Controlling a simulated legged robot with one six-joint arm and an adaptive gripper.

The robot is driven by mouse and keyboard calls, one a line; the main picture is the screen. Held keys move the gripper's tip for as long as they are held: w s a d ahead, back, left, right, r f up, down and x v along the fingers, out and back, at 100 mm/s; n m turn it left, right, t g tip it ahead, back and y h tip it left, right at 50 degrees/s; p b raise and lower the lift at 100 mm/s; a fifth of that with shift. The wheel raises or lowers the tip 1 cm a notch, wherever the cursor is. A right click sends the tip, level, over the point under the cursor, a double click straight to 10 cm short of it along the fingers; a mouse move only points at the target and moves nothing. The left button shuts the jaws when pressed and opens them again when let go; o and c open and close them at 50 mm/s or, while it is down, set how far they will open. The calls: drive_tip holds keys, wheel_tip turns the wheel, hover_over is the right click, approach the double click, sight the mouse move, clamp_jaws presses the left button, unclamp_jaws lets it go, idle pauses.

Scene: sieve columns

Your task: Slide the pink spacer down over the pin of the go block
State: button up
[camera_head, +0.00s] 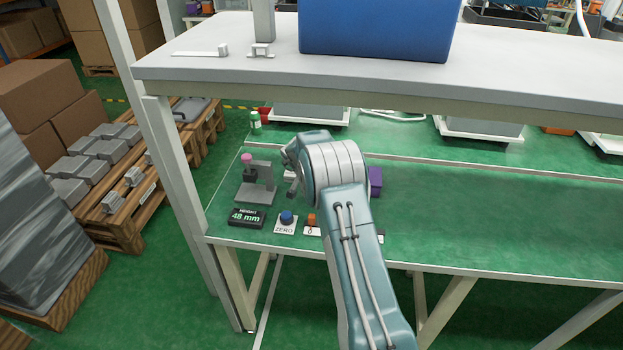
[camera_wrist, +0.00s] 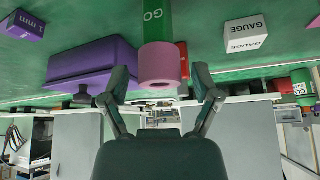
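In the wrist view the pink spacer (camera_wrist: 160,64) is a short cylinder with a hole in its near end. It sits against the end of the green block marked GO (camera_wrist: 153,20), in line with it. The pin does not show clearly, and I cannot tell how far the spacer is over it. My gripper (camera_wrist: 161,72) is open, with one finger on each side of the spacer and a gap to both sides. In the head view my arm hides the fingers, the go block and this spacer.
A purple case (camera_wrist: 92,66) lies close to the left finger in the wrist view. A white GAUGE block (camera_wrist: 246,34) and a purple 1 mm block (camera_wrist: 22,24) lie nearby. A grey stand with a pink top (camera_head: 247,159), a 48 mm display (camera_head: 247,217) and a blue button (camera_head: 286,217) stand left.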

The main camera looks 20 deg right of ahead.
idle(0.3)
drive_tip(key=v, duration=1.2)
drive_tip(key=shift+f, duration=0.1)
